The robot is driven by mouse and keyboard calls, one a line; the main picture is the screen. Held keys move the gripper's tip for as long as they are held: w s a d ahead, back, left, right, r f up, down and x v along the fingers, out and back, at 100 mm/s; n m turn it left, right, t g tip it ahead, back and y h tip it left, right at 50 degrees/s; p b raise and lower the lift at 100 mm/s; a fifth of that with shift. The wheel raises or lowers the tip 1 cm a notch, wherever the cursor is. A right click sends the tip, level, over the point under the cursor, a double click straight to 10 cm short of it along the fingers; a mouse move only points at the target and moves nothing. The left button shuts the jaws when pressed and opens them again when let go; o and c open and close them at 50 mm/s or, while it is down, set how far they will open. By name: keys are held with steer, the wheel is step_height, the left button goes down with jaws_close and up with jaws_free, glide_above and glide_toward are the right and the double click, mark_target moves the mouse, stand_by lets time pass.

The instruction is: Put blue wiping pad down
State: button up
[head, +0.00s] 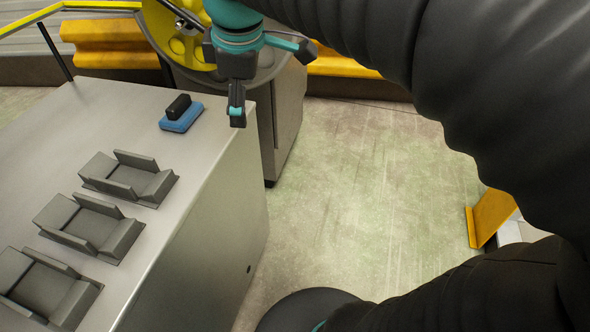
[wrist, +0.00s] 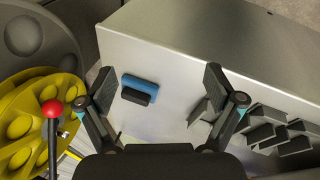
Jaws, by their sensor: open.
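The blue wiping pad (head: 181,117) lies flat on the grey metal cabinet top (head: 140,109), near its far right edge, with its black handle (head: 178,106) upward. In the wrist view the pad (wrist: 141,84) shows between my two spread fingers, nearer the left one, and apart from both. My gripper (head: 237,112) is open and empty, to the right of the pad in the head view. In the wrist view my gripper (wrist: 160,95) has nothing between its fingertips.
Several dark grey holders (head: 130,178) stand in a row on the cabinet top. A yellow round part (wrist: 38,122) and a red-knobbed lever (wrist: 52,108) are close to my left finger in the wrist view. Open floor (head: 350,190) lies right of the cabinet.

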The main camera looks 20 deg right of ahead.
steer(key=s+d+f+m+t, duration=0.1)
steer(key=s+d+f+m, duration=0.1)
steer(key=s+f+m, duration=0.3)
steer(key=s+d+f+m+t, duration=0.1)
steer(key=s+d+f+m, duration=0.2)
steer(key=s+f+m, duration=0.3)
steer(key=shift+s+d+f+m, duration=0.15)
steer(key=shift+s+d+m, duration=0.1)
steer(key=shift+s+m, duration=0.85)
steer(key=shift+w, duration=0.1)
